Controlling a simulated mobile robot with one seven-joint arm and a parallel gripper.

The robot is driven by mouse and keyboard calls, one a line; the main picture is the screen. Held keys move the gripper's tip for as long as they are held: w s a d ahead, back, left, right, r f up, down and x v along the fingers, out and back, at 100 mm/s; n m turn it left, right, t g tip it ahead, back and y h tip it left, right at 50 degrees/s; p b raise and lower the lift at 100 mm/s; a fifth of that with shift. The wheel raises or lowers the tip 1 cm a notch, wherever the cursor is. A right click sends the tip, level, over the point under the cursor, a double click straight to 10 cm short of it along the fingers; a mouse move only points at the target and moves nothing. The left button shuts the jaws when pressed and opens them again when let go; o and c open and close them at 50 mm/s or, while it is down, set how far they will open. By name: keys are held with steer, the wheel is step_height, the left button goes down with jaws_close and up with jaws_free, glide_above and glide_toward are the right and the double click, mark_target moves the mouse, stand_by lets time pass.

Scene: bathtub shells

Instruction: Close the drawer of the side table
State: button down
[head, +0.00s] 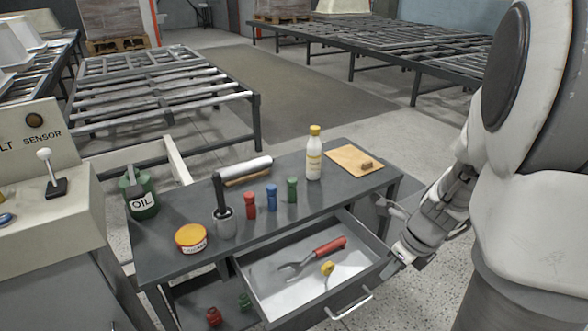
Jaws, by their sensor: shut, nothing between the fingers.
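The grey side table (165,250) stands in the middle of the head view. Its drawer (262,297) is pulled open toward the camera, with a light inner floor and a metal bar handle (348,304) on its front. A red-handled tool (328,247) and a small yellow item (327,268) lie inside. My gripper (398,256) is shut and empty, pointing down and left beside the drawer's right front corner. Whether it touches the drawer there, I cannot tell.
A green oil can (139,196) stands at left, near a control console (50,225). Roller conveyors (155,85) stand behind.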

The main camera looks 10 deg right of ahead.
steer(key=shift+m, duration=0.7)
steer(key=b+x, duration=0.2)
steer(key=x, duration=0.2)
steer(key=b+x, duration=0.2)
steer(key=x, duration=0.2)
steer(key=w+b+x, duration=0.1)
steer(key=b+x, duration=0.2)
steer(key=x, duration=0.1)
steer(key=shift+w, duration=0.15)
steer(key=shift+w+a+r, duration=0.1)
steer(key=shift+w+a, duration=0.1)
steer(key=shift+w, duration=0.45)
